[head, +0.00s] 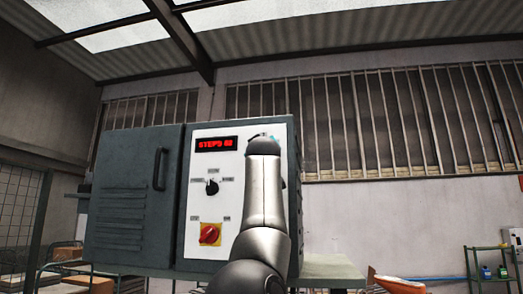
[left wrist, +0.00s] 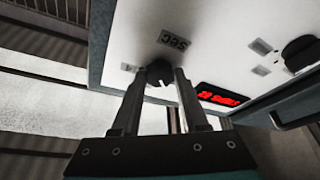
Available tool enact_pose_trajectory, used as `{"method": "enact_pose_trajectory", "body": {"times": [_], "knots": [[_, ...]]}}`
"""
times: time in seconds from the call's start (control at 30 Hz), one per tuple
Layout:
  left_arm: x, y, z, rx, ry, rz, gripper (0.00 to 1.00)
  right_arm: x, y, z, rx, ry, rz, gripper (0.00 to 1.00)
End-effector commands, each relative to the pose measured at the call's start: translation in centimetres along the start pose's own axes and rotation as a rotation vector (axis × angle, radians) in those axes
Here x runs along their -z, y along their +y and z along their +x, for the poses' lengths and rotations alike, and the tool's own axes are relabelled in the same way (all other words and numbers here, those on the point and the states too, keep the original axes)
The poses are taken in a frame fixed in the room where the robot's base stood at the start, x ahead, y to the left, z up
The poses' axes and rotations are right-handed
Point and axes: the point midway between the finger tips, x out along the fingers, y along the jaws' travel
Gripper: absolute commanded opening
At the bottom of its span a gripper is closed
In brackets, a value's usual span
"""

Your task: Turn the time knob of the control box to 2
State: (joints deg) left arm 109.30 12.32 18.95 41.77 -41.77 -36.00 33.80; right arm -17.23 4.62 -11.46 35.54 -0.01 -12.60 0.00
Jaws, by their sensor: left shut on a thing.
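The control box (head: 236,262) has a pale front panel with a red-lit display (head: 216,144), whose text begins with "STEP". In the left wrist view, the black time knob (left wrist: 157,69) sits on the panel by a label reading "SEC". My left gripper (left wrist: 161,84) is shut on this knob, with one finger on each side. In the head view my left arm covers the knob, and the fingers are mostly hidden behind the wrist. The number the knob points at cannot be read. My right gripper is not in view.
A second black knob (head: 212,187) and a red rotary switch on a yellow plate (head: 210,234) are left of my arm. A grey cabinet door (head: 130,195) with a handle adjoins the panel. A shelf with bottles (head: 490,272) stands far right.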

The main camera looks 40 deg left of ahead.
Motion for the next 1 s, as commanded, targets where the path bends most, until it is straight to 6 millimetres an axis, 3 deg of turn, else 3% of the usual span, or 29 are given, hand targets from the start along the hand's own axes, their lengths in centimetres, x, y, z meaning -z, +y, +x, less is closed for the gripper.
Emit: {"method": "enact_pose_trajectory", "body": {"times": [0.3, 0.8, 0.83, 1.0], "knots": [[0.03, 0.16, -0.01, 0.037, 0.0, -0.098, 0.0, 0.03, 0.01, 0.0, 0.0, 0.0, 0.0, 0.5], [0.02, 0.13, 0.0, 0.044, -0.001, -0.115, 0.0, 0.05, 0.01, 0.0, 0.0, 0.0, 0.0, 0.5], [0.02, 0.13, 0.0, 0.044, -0.001, -0.115, 0.46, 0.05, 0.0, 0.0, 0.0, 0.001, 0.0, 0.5], [0.02, 0.11, 0.0, 0.044, -0.001, -0.113, 0.65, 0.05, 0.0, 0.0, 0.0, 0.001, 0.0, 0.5]]}}
